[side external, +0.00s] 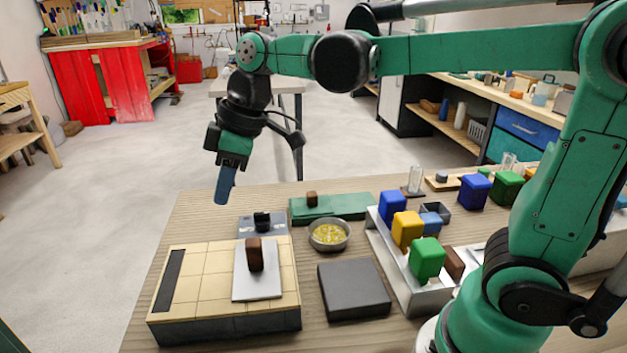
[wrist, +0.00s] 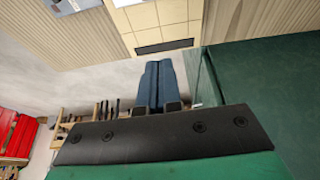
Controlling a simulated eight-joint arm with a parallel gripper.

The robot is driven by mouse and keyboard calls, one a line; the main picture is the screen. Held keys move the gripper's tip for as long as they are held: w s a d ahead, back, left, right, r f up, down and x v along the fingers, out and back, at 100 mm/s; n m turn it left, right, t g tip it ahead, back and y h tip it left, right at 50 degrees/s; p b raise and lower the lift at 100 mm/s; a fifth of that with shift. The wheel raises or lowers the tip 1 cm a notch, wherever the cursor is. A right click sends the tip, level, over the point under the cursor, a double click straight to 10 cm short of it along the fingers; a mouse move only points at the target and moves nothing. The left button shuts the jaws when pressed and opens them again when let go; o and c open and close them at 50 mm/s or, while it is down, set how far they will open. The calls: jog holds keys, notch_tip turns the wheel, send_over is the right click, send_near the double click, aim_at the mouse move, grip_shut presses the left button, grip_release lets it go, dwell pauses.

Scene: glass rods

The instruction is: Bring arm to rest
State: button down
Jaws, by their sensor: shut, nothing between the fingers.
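My gripper (side external: 226,185) hangs in the air beyond the far left part of the table, with its blue fingers pointing down. In the wrist view the two blue fingers (wrist: 159,85) lie side by side, pressed together with nothing between them. The gripper is clear of the table and touches nothing that I can see. My arm reaches out from the right across the top of the side external view.
A tiled block (side external: 200,280) bears a white plate (side external: 270,285) with a brown block (side external: 255,254). Beside it are a dark grey slab (side external: 353,289), a bowl of yellow bits (side external: 329,235) and a green board (side external: 345,206). A metal tray (side external: 410,290) with coloured blocks stands right.

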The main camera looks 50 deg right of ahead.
jog(key=s+d+f+m+t+h, duration=0.3)
jog(key=s+d+f+m+t, duration=0.1)
jog(key=s+d+m, duration=0.3)
jog(key=shift+s+f+m, duration=0.3)
jog(key=shift+f+m, duration=0.35)
jog(key=shift+m, duration=0.35)
jog(key=shift+d, duration=0.1)
